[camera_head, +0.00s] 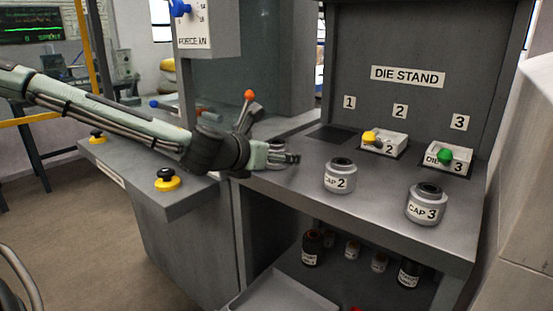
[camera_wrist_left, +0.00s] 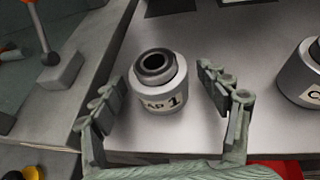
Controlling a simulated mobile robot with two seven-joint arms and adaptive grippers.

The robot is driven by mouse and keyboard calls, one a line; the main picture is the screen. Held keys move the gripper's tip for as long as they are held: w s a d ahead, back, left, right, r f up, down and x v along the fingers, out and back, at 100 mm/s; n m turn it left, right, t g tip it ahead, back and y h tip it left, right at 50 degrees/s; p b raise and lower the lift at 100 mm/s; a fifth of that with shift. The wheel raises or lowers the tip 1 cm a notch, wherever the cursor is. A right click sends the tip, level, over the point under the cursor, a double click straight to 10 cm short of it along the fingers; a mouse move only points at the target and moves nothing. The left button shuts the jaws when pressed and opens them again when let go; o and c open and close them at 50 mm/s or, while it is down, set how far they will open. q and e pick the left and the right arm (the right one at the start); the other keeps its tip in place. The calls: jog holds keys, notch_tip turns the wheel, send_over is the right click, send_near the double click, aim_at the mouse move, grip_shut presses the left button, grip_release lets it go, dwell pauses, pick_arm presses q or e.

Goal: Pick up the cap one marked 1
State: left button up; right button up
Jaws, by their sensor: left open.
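Cap 1 (camera_wrist_left: 158,88) is a light grey round cap with a dark ring on top and a "1" label. In the left wrist view it stands upright on the grey counter, between the two fingers of my left gripper (camera_wrist_left: 168,92). The fingers are open, with a visible gap to the cap on each side. In the head view my left gripper (camera_head: 285,155) is at the counter's left edge and mostly hides cap 1 (camera_head: 277,146). My right gripper is not in view.
Cap 2 (camera_head: 340,176) and cap 3 (camera_head: 426,205) stand to the right on the counter. Die 2 (camera_head: 384,143) and die 3 (camera_head: 447,159) sit behind them under the die stand sign (camera_head: 407,76). An orange-knobbed lever (camera_head: 248,96) rises close behind my left wrist. Bottles stand on the shelf below.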

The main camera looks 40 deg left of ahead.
pick_arm(q)
jog(key=shift+w+f, duration=0.15)
jog(key=shift+w, duration=0.2)
jog(key=c, duration=1.3)
jog(key=shift+c, duration=1.2)
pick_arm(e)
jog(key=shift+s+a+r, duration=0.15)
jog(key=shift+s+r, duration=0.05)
